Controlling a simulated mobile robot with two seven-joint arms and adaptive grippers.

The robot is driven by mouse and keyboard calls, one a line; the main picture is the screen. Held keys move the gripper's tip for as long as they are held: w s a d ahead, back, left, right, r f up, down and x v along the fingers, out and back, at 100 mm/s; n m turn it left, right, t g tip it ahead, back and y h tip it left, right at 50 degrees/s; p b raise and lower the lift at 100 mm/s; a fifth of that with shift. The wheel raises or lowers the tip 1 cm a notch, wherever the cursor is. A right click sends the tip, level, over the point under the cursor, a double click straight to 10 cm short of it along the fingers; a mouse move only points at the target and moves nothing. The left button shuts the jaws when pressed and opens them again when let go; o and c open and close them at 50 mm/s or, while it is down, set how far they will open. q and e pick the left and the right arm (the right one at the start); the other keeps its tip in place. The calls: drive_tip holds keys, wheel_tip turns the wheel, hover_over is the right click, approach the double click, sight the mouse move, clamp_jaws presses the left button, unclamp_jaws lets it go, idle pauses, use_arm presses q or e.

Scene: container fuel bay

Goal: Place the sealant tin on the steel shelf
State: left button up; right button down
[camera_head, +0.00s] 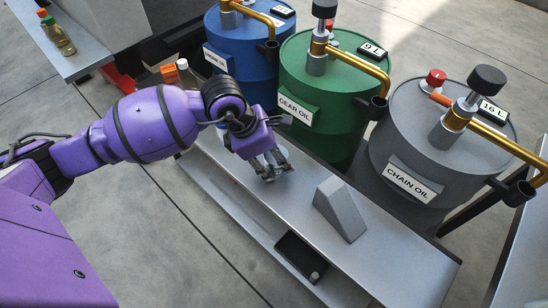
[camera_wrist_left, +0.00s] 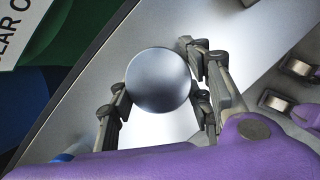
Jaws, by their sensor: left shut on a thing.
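My left gripper (camera_head: 274,172) reaches down over the long grey steel shelf (camera_head: 386,236) in front of the drums. In the left wrist view, its two fingers (camera_wrist_left: 162,95) are shut on a round, smooth grey tin (camera_wrist_left: 158,80), seen from its flat end. I take this to be the sealant tin, but no label shows. In the head view the tin is mostly hidden by the fingers. I cannot tell whether it touches the shelf surface. My right gripper is out of view.
Blue, green (camera_head: 335,85) and grey (camera_head: 425,140) oil drums with pumps stand behind the shelf. A grey wedge-shaped block (camera_head: 340,208) stands right of the gripper. A dark tray (camera_head: 300,257) is on the lower front ledge. An orange-topped box (camera_head: 168,73) and bottle stand behind my arm.

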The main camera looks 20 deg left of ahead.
use_arm(q)
drive_tip(key=shift+r, duration=0.1)
drive_tip(key=o, duration=1.3)
drive_tip(key=shift+a+r, duration=0.1)
drive_tip(key=shift+r, duration=0.05)
drive_tip(key=p+v, duration=0.3)
drive_tip(key=v, duration=0.8)
drive_tip(key=shift+s+r, duration=0.15)
drive_tip(key=shift+r, duration=0.2)
